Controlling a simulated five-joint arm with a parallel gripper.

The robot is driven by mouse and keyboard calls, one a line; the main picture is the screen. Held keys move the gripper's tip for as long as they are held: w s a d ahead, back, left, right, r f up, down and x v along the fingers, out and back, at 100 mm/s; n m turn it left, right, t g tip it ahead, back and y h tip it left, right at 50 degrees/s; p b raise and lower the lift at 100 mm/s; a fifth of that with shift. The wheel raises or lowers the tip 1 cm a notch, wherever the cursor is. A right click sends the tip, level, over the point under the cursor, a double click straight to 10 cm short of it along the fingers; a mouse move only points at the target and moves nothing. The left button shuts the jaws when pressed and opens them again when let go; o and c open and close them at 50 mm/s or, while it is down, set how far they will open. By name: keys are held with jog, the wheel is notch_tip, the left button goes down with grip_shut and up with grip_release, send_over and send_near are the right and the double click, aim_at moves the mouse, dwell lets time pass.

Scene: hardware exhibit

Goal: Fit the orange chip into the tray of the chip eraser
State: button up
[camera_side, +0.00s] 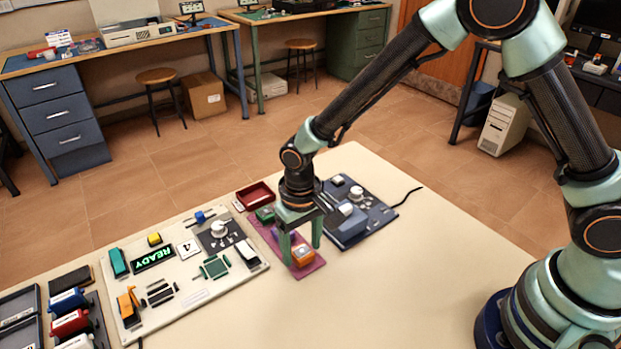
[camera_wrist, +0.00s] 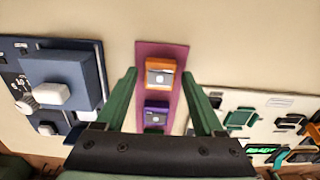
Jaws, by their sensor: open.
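The orange chip (camera_side: 303,256) sits on the near end of a purple mat (camera_side: 311,270). In the wrist view the orange chip (camera_wrist: 160,66) has a pale square on its face. My gripper (camera_side: 302,250) points down with its fingers open, one on each side of the orange chip; in the wrist view my gripper (camera_wrist: 160,76) shows gaps between both fingers and the chip. A dark blue unit (camera_side: 376,211), seemingly the chip eraser, lies right of the mat, with a raised blue block, a pale button and a white knob. I cannot make out an open tray on it.
A purple chip (camera_wrist: 157,107) and a green chip (camera_side: 265,214) are on the same mat. A red open dish (camera_side: 255,195) stands behind it. A pale panel (camera_side: 190,290) with switches and a READY display is on the left. The table front is clear.

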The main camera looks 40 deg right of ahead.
aim_at(302, 251)
jog(key=c, duration=1.1)
jog(key=shift+r, duration=3.25)
jog(key=o, duration=0.4)
jog(key=c, duration=0.3)
jog(key=w+d+r, duration=0.1)
jog(key=w+d, duration=0.8)
jog(key=d, duration=0.3)
jog(key=shift+f, duration=2.95)
